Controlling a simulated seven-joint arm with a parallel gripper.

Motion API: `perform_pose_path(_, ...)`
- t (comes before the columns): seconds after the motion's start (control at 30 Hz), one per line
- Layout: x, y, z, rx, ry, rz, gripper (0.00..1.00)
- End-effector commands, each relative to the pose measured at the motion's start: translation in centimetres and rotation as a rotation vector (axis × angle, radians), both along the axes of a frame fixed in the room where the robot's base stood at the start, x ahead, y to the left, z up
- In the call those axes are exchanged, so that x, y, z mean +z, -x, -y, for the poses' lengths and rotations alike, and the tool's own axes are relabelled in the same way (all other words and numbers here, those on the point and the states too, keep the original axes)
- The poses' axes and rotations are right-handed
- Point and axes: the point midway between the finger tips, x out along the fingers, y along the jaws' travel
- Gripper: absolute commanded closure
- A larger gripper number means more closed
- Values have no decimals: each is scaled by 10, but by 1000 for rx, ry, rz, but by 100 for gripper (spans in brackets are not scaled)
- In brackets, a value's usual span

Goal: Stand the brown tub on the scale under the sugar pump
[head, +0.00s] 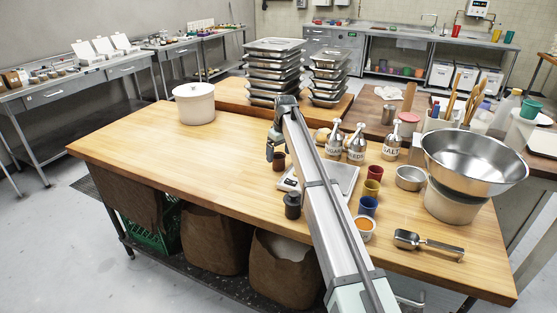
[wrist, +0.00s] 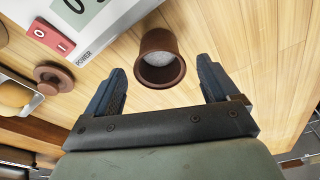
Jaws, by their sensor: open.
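The brown tub (head: 279,162) stands upright on the wooden table, left of the scale. In the wrist view the tub (wrist: 160,42) shows its open mouth, with something pale inside. My gripper (head: 271,153) is open and empty above the tub. In the wrist view my gripper's fingers (wrist: 160,68) are apart, one on each side of the tub's mouth. The scale (head: 347,181) is partly hidden by my arm; its display and red buttons show in the wrist view (wrist: 62,38). The sugar pump (head: 334,142) looks like the leftmost of several labelled pump bottles behind the scale; its label is small.
A dark jar (head: 292,206) stands near the front edge. Red and blue cups (head: 367,206), an orange-filled bowl (head: 365,229), a scoop (head: 428,245) and a large steel bowl (head: 474,160) crowd the right. A white bucket (head: 194,104) stands back left; the table's left is clear.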

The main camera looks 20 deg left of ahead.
Motion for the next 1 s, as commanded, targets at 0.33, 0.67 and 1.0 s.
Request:
perform_pose_path(0.33,59,3,8,0,-1,0,12)
perform_pose_path(0.67,76,5,11,0,1,-1,10)
perform_pose_path(1.0,76,5,11,0,1,-1,10)
